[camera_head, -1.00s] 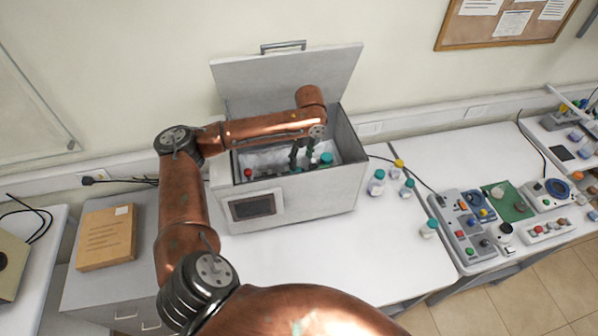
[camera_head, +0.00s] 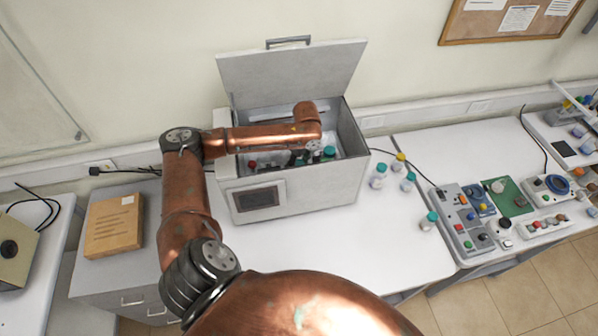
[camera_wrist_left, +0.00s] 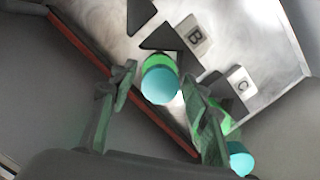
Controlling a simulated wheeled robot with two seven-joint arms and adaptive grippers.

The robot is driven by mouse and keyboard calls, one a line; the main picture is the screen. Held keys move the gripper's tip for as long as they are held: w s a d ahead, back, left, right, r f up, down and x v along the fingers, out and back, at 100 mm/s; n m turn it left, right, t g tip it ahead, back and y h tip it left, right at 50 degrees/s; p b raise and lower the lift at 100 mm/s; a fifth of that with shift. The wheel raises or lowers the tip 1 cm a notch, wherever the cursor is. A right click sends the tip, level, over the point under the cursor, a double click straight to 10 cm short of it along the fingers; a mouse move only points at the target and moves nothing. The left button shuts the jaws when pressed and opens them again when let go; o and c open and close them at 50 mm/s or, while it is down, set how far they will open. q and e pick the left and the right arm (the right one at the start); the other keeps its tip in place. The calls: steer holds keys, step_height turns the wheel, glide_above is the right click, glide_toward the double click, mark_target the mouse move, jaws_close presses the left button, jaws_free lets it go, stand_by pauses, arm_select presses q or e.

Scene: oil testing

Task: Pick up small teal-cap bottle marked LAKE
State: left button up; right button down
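My left gripper (camera_wrist_left: 159,75) is open inside the white box, pointing down, with one finger on each side of a teal-capped bottle (camera_wrist_left: 160,80). I cannot tell whether the fingers touch it, and its label is not readable from above. A second teal-capped bottle (camera_wrist_left: 240,158) stands beside the right-hand finger, partly hidden by it. In the head view, a teal cap (camera_head: 329,151) shows at the right inside the box, and my forearm hides much of the gripper. My right gripper is not in view.
The open white box (camera_head: 345,190) has its lid (camera_head: 290,75) raised behind my arm. Inside are letter tags B (camera_wrist_left: 195,37) and C (camera_wrist_left: 239,82). Several bottles (camera_head: 377,176) stand on the table right of the box. A control panel (camera_head: 463,222) lies farther right.

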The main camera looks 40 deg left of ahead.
arm_select(q)
jaws_close()
stand_by(0.3)
steer(key=shift+r, duration=0.2)
